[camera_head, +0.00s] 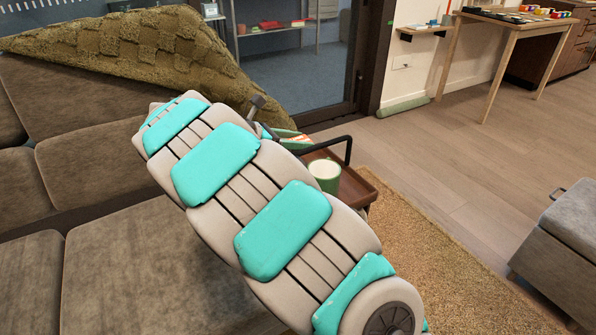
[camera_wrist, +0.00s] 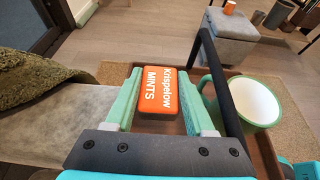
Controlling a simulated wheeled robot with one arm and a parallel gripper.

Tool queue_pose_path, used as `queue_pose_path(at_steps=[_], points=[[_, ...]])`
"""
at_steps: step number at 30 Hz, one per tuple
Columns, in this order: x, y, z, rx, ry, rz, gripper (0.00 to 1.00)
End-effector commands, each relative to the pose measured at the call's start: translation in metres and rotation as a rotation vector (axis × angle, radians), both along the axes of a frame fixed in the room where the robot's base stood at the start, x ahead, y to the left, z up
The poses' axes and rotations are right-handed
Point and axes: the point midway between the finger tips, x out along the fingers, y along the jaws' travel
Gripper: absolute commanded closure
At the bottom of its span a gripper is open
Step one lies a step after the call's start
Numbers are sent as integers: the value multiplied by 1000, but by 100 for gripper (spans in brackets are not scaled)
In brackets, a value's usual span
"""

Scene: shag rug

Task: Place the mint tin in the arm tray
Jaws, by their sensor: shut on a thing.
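The mint tin (camera_wrist: 163,92) is a flat orange box with white lettering in the wrist view. My gripper (camera_wrist: 160,78) is shut on it, with one mint-green finger on each side. The arm tray (camera_head: 354,187) is a brown tray with a black handle, beside the sofa in the head view. In the wrist view the tray (camera_wrist: 116,73) lies below the tin. The tin appears above the tray; the gap is hard to judge. My arm hides most of the gripper and part of the tray in the head view.
A green mug (camera_head: 325,174) with a pale inside stands on the tray, right of the tin in the wrist view (camera_wrist: 256,100). The black tray handle (camera_wrist: 222,85) rises between them. The grey sofa (camera_head: 110,270) is at left. A grey ottoman (camera_head: 565,240) stands at right.

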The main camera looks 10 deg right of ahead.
Motion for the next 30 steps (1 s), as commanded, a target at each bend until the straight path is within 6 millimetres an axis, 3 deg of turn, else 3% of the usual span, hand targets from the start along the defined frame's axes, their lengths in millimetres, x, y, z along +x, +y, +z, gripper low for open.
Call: queue_pose_path(at_steps=[3,11,17,28,29,30], points=[[0,0,-20,-1,2,2,100],[0,0,-40,0,1,2,100],[0,-1,-67,-2,5,0,100],[0,0,-71,0,1,0,100],[0,0,-71,0,1,0,44],[0,0,-71,1,1,1,39]])
